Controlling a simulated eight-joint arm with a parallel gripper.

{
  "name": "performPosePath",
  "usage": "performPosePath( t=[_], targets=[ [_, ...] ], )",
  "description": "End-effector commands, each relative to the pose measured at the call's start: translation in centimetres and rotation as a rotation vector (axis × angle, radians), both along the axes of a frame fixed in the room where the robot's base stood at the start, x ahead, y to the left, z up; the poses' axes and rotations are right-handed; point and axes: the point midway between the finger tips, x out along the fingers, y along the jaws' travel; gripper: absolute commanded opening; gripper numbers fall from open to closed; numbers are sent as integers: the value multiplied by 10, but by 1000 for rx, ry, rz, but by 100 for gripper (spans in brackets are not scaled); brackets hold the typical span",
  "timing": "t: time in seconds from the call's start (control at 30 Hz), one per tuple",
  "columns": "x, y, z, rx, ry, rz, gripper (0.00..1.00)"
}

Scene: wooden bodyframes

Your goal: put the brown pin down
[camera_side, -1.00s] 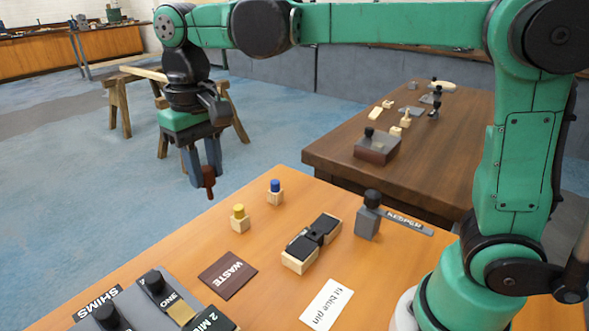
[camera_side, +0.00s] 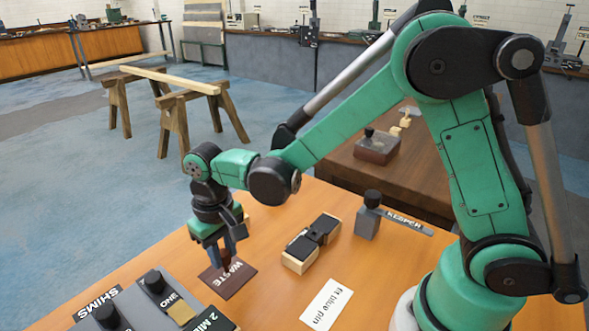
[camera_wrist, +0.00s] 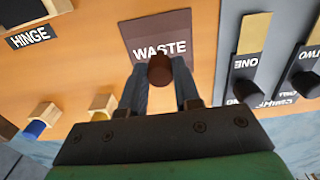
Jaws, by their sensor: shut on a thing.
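My gripper (camera_side: 222,256) is low over the WASTE mat (camera_side: 238,279), a dark brown square on the orange bench. In the wrist view my gripper (camera_wrist: 160,85) is shut on the brown pin (camera_wrist: 160,69), whose round brown end shows between the blue-grey fingers. The pin is at the near edge of the WASTE mat (camera_wrist: 158,25) in that view, below its lettering. In the side view the fingers mostly hide the pin. I cannot tell whether the pin touches the mat.
A blue pin in a wooden block (camera_wrist: 40,122) and a yellow-topped block (camera_wrist: 103,104) stand left of my gripper in the wrist view. The hinge (camera_side: 312,242), the KEEPER block (camera_side: 369,218), a white "fit blue pin" card (camera_side: 327,305) and the SHIMS trays (camera_side: 160,292) share the bench.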

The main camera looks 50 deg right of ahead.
Motion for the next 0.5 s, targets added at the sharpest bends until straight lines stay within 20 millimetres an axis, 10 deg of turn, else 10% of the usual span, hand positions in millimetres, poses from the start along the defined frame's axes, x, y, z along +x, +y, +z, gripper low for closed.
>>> performPosePath(
  t=[0.3,0.33,0.4,0.5],
  targets=[
    [0,0,-2,0,0,0,0],
    [0,0,-3,0,0,0,30],
    [0,0,-2,0,0,0,50],
    [0,0,-2,0,0,0,59]
  ],
)
